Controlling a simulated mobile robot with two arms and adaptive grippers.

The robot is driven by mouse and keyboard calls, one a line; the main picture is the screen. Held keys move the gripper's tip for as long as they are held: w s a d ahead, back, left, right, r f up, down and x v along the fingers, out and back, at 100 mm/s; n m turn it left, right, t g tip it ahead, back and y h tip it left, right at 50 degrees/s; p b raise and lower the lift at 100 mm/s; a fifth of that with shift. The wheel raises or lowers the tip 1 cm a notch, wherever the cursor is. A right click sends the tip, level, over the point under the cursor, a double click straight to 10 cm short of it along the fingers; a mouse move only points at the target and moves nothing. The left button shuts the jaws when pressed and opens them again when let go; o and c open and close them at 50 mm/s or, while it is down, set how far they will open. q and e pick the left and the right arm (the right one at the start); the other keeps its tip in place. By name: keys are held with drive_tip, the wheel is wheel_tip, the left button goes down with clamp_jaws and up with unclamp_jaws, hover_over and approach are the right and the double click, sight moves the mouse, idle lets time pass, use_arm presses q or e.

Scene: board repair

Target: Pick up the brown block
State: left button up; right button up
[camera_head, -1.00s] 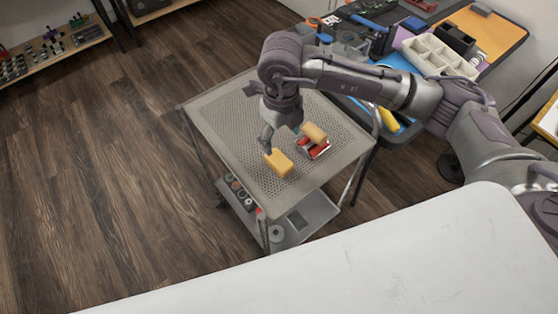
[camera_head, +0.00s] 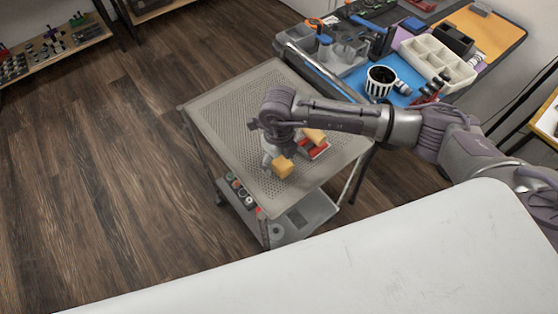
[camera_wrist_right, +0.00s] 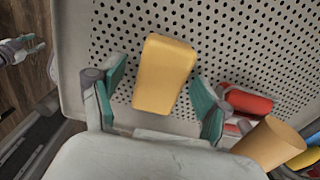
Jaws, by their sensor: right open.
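A yellow-brown block (camera_head: 283,168) sits on the perforated cart top. In the right wrist view the block (camera_wrist_right: 163,75) stands between the two green-padded fingers of my right gripper (camera_wrist_right: 160,100), with a gap on either side. My right gripper (camera_head: 273,163) is open, low over the cart, and hides part of the block in the head view. A second tan-brown piece (camera_head: 315,136) rests by red items on the cart. It also shows at the right of the wrist view (camera_wrist_right: 268,145).
The cart top (camera_head: 225,110) has free room to the left and behind. Red items (camera_head: 316,151) lie right of the block. A cluttered bench (camera_head: 345,65) stands behind the cart, with a striped mug (camera_head: 380,82). A white tabletop (camera_head: 330,265) fills the front.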

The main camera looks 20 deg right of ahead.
sight(279, 159)
drive_tip(key=c, duration=1.3)
drive_tip(key=shift+o, duration=0.2)
drive_tip(key=shift+r, duration=0.1)
drive_tip(key=shift+w+r, duration=0.1)
drive_tip(key=shift+r, duration=0.4)
wheel_tip(279, 159, up, 3)
drive_tip(key=shift+f+b, duration=0.1)
drive_tip(key=shift+b, duration=0.3)
drive_tip(key=s+d+r+b, duration=0.1)
drive_tip(key=s+d+r, duration=0.6)
drive_tip(key=s, duration=0.2)
drive_tip(key=shift+d, duration=0.35)
